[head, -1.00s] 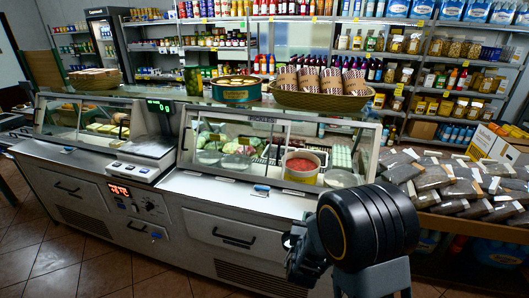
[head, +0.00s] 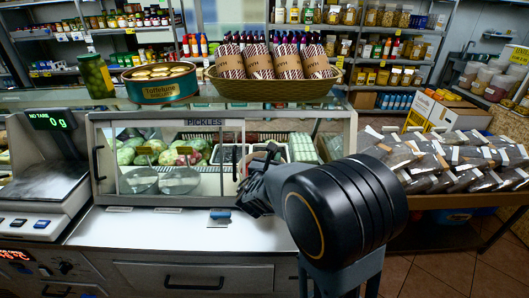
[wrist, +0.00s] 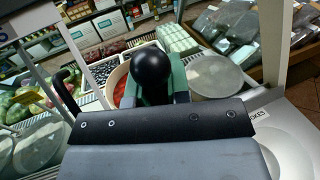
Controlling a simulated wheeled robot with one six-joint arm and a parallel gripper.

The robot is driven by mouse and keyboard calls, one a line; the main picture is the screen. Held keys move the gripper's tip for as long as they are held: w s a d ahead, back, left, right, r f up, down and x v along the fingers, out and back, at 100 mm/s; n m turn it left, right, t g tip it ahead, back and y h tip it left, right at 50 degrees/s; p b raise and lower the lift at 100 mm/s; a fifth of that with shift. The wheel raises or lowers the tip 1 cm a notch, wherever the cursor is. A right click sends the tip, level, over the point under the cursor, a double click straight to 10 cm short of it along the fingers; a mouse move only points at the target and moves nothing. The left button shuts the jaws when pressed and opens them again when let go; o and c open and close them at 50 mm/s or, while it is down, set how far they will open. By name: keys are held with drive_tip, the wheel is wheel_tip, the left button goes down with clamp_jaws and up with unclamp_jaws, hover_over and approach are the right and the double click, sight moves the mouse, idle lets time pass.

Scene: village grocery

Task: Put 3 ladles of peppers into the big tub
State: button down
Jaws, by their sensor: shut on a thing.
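My gripper (head: 258,190) is at the front opening of the pickles case (head: 205,123). In the wrist view a round black knob (wrist: 152,65) sits between the green fingers of my gripper (wrist: 158,88), which is shut on it. What the knob belongs to is hidden. Just beyond it is a pale-rimmed round tub with red contents (wrist: 119,88), partly covered by my gripper. I cannot tell which container is the big tub.
The case's glass pane (head: 160,165) and frame posts stand close around my gripper. More metal discs (head: 180,180) lie inside. A basket (head: 275,88) and a tin (head: 160,84) stand on top. A scale (head: 45,175) is left, packets (head: 440,160) right.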

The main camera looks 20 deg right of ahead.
drive_tip(key=shift+w+d, duration=0.35)
drive_tip(key=shift+w, duration=0.25)
drive_tip(key=w+d+f+p, duration=0.15)
drive_tip(key=w+d, duration=0.35)
drive_tip(key=w, duration=0.7)
wheel_tip(320, 180, down, 12)
drive_tip(key=w+b, duration=0.2)
drive_tip(key=b, duration=0.8)
drive_tip(key=shift+w+d, duration=0.25)
drive_tip(key=shift+d, duration=0.2)
drive_tip(key=shift+f, duration=0.3)
drive_tip(key=shift+r, duration=0.1)
wheel_tip(320, 180, up, 11)
drive_tip(key=p, duration=0.5)
drive_tip(key=shift+r, duration=0.1)
